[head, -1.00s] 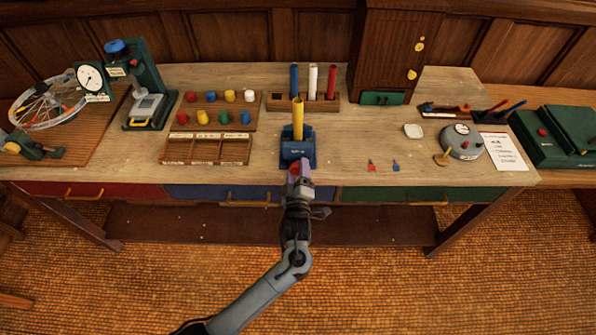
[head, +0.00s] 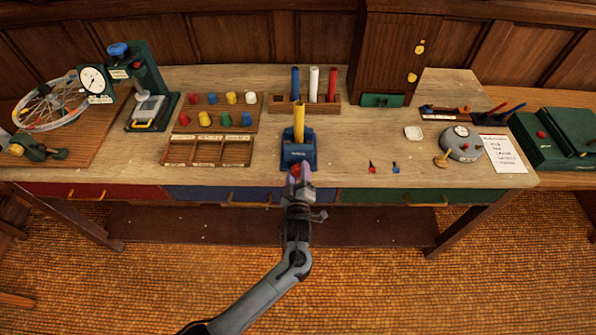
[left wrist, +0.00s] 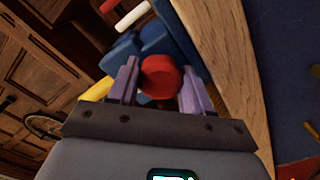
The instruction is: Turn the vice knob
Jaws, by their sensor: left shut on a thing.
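The blue vice (head: 298,150) stands at the front edge of the bench with a yellow tube (head: 299,118) upright in it. Its red knob (head: 295,169) faces the front. In the left wrist view the red knob (left wrist: 161,77) sits between the two purple fingers of my left gripper (left wrist: 160,88), with the blue vice (left wrist: 150,40) behind it. In the head view my left gripper (head: 297,178) is at the knob, shut on it. The fingers partly cover the knob there. My right gripper is not in view.
Blue, white and red tubes stand in a wooden rack (head: 290,104) behind the vice. A peg board (head: 214,124) and compartment tray (head: 207,151) are to the left. Two small pieces (head: 372,168) and a round grey device (head: 461,143) are to the right. The bench around the vice is mostly clear.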

